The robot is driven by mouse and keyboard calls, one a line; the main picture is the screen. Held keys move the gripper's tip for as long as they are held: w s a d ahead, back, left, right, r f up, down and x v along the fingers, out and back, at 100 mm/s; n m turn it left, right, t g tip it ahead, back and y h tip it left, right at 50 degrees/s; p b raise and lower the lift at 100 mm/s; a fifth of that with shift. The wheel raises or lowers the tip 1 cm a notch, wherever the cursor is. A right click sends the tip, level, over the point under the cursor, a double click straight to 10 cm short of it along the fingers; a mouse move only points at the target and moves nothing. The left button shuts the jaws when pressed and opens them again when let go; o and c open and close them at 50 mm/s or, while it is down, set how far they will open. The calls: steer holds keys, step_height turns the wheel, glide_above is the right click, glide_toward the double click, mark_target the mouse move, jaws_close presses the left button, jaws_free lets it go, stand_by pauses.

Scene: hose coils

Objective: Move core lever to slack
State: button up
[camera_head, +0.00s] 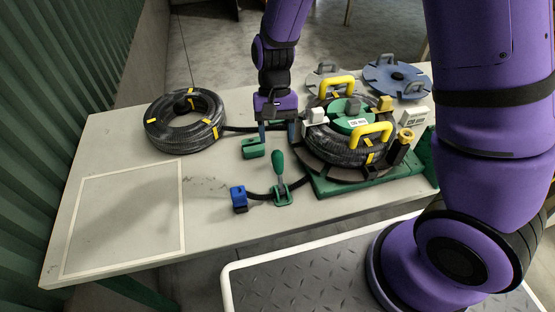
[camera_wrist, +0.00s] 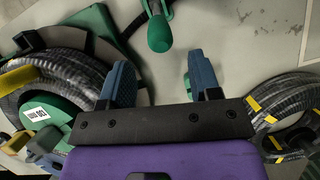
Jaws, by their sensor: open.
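A green-handled lever (camera_head: 278,168) stands upright on a small green base in front of the reel. Its green handle also shows at the top of the wrist view (camera_wrist: 160,32). The reel has a green core (camera_head: 350,117) with a white label, inside a black hose coil (camera_head: 345,150). A white block (camera_head: 314,116) sits at the left of the core. I cannot tell which part is the core lever, and no slack marking is readable. My gripper (camera_head: 277,133) points down just left of the reel, open and empty. Its blue fingers also show in the wrist view (camera_wrist: 161,75).
Yellow handles (camera_head: 372,134) rise over the reel. Another hose coil (camera_head: 185,120) lies at the left. A green block (camera_head: 253,148) and a blue block (camera_head: 239,197) stand near the lever. Blue (camera_head: 397,78) and grey discs lie behind. The outlined square (camera_head: 125,215) is bare.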

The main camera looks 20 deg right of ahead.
mark_target(277, 151)
steer(key=x, duration=0.7)
steer(key=shift+s+f, duration=0.1)
steer(key=shift+f, duration=0.25)
jaws_close()
